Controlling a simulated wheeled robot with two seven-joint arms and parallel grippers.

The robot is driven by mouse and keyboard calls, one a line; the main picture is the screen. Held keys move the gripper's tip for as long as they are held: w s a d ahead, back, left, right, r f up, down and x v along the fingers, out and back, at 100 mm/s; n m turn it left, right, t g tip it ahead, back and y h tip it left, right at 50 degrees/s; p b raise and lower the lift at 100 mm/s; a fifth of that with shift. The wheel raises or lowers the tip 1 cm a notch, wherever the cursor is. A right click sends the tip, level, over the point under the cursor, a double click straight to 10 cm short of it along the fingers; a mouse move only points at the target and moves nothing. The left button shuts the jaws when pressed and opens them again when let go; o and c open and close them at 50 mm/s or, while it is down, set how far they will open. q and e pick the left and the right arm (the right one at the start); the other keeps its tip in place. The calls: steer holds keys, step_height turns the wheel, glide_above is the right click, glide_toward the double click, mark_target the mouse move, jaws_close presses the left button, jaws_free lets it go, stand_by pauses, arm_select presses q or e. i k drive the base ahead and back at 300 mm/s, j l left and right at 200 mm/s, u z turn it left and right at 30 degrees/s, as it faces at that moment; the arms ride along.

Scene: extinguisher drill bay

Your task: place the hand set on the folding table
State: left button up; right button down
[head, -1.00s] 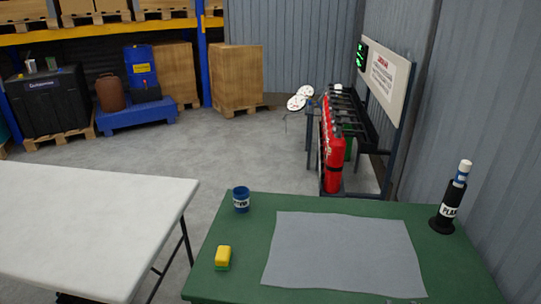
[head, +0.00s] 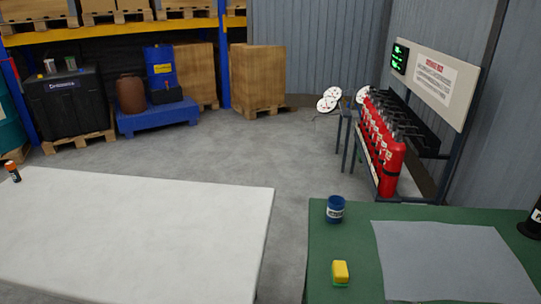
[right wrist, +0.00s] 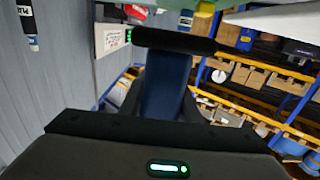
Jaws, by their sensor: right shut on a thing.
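The folding table (head: 130,225) has a white top and stands at lower left in the head view. In the right wrist view my right gripper (right wrist: 168,108) is shut on a dark blue piece with a black bar across its far end, which I take to be the hand set (right wrist: 166,80). Its lower part is hidden between the dark jaws. It appears held up clear of any surface. Neither gripper shows in the head view, and my left gripper is not seen at all.
A small dark bottle with an orange top (head: 12,171) stands at the white table's far left. Most of the white top is clear.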

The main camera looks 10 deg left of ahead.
mark_target(161, 242)
steer(key=j, duration=1.15)
steer(key=k+j, duration=0.1)
steer(key=j, duration=2.2)
steer(key=k+j, duration=0.1)
steer(key=j, duration=0.85)
steer(key=k+j, duration=0.15)
steer(key=j, duration=0.3)
